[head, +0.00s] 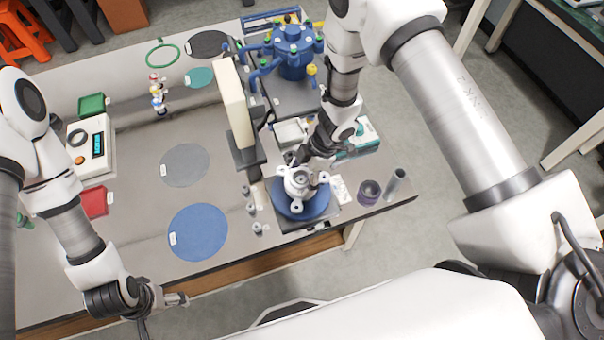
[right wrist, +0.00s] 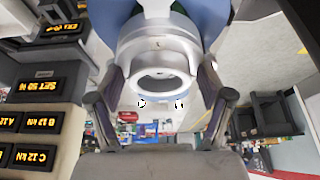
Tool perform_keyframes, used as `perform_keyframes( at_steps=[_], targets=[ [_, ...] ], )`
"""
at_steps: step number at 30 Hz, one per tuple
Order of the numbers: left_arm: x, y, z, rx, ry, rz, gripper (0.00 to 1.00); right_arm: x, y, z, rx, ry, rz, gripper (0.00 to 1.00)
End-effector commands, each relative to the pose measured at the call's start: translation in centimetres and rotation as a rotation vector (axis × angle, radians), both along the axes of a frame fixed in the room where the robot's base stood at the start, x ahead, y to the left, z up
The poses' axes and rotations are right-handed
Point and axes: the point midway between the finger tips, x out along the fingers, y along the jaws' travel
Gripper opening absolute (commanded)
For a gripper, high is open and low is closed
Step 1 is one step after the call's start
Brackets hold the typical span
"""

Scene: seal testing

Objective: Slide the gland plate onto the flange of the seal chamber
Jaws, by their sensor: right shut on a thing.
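The white gland plate (head: 297,188), a ring with lugs, is over the blue round seal chamber (head: 312,210) at the front right of the bench. My right gripper (head: 313,172) is shut on the gland plate from behind. In the right wrist view the two fingers (right wrist: 160,100) stand on either side of the pale ring (right wrist: 158,42), with blue (right wrist: 112,14) beyond it. Whether the plate touches the flange cannot be told, as the contact is hidden. My left gripper (head: 166,312) is open and empty by the bench's front left edge.
Several small grey cylinders (head: 251,208) stand left of the chamber. A purple ring part (head: 369,190) and a grey tube (head: 397,183) stand to its right. A tall cream-coloured column (head: 234,103) rises behind. A blue disc (head: 198,231) lies flat on the bench.

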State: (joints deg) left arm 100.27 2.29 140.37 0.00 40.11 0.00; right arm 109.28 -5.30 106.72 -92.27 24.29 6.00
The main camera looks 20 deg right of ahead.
Motion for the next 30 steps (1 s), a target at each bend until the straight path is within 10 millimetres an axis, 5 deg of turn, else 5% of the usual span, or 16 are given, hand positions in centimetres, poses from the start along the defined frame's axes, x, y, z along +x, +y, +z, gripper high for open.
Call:
perform_keyframes(
  at_steps=[17, 18, 20, 30],
  targets=[
    [0.0, 0.0, -0.38, 0.0, 0.0, 0.0, 0.91, 0.02, -0.01, -0.69, 0.0, -0.001, 0.0, 0.27],
    [0.0, 0.0, -0.39, 0.0, 0.0, 0.0, 0.91, 0.03, 0.0, -0.73, 0.0, -0.001, 0.0, 0.82],
    [0.0, 0.0, -0.33, 0.0, 0.0, 0.0, 0.91, 0.03, 0.0, -0.65, 0.0, -0.001, 0.001, 1.0],
    [0.0, 0.0, -0.28, 0.0, 0.0, 0.0, 0.91, -0.01, 0.0, -0.64, 0.0, 0.0, 0.0, 1.0]
  ],
)
